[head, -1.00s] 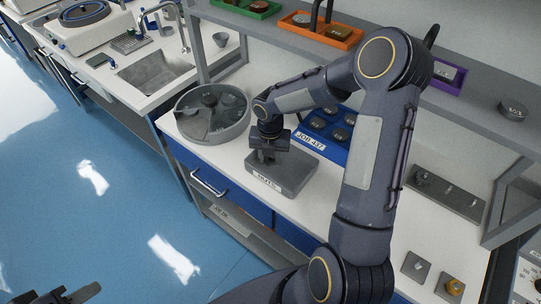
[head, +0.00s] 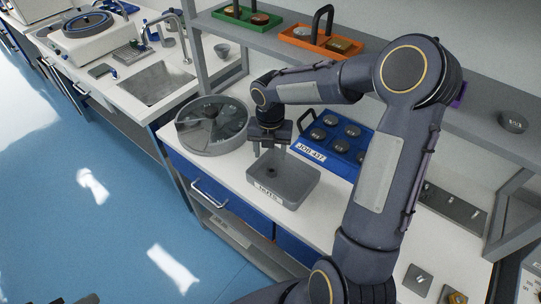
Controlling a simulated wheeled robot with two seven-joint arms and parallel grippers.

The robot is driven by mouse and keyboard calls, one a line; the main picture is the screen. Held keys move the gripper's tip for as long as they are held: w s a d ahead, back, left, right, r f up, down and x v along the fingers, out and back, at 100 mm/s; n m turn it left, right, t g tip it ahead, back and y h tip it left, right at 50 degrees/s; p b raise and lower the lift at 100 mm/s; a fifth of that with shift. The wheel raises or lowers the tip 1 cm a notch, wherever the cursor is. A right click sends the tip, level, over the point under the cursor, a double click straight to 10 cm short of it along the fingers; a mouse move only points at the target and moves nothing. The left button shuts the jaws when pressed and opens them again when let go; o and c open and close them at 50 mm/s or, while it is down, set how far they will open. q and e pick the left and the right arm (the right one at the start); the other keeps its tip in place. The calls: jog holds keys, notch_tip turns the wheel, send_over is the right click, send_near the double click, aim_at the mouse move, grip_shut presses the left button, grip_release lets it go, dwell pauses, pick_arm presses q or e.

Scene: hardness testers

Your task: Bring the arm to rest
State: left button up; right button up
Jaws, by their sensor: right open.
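My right gripper (head: 270,142) hangs pointing down, open, with nothing visible between its fingers. It is above the back left edge of a grey labelled tray (head: 296,192) on the white bench. A small dark round spot shows on the tray's floor; I cannot tell if it is a piece or a recess. My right arm reaches up from the bottom right and bends over the bench. My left gripper (head: 82,300) shows only as a dark sliver at the bottom left edge, mostly cut off.
A blue rack (head: 312,155) labelled JOB 437 holds several round pieces behind the tray. A round grey divided bowl (head: 180,140) stands left of it. A shelf (head: 385,70) with green (head: 238,17) and orange (head: 300,40) trays runs above the bench, close behind my arm.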

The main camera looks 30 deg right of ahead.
dwell(0.4)
jog(key=s+a+r+m+t+y, duration=0.1)
jog(key=s+a+r+m+t, duration=0.15)
jog(key=s+r+m, duration=1)
jog(key=s+a+f+m+t+y, duration=0.1)
jog(key=s+a+m, duration=0.1)
jog(key=s+m, duration=0.3)
jog(key=s+a+f+m+t+y, duration=0.1)
jog(key=s+m, duration=0.3)
jog(key=m, duration=0.9)
jog(key=shift+s+a+t+y, duration=0.4)
jog(key=shift+a+t, duration=0.15)
jog(key=shift+a, duration=0.2)
